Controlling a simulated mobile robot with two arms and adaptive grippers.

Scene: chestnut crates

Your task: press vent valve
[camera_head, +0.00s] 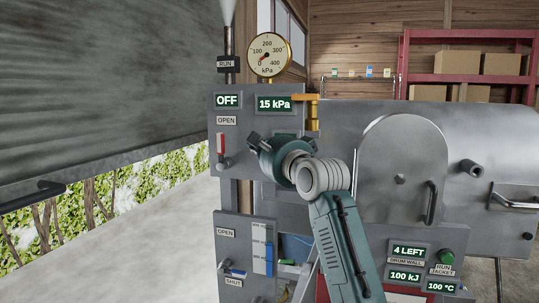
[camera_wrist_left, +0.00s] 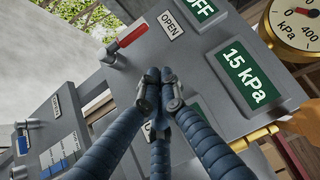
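No label reading "vent" is legible. A red-handled lever (camera_head: 220,146) stands upright under an OPEN label on the grey control panel (camera_head: 228,190); it also shows in the left wrist view (camera_wrist_left: 132,34). The panel displays OFF (camera_head: 227,99) and 15 kPa (camera_head: 275,104). My left gripper (camera_wrist_left: 158,92) has its three fingertips drawn together in front of the panel, to the right of the red lever and below the displays. I see nothing held in it; contact with the panel cannot be told. In the head view its wrist hides part of the panel. My right gripper is not in view.
A round gauge (camera_head: 269,55) tops the panel, beside a pipe (camera_head: 229,40) giving off white vapour. A brass fitting (camera_head: 311,108) sticks out at right. A big steel drum (camera_head: 400,165) stands right, a lower panel (camera_head: 233,245) with a blue slider below. Floor at left is clear.

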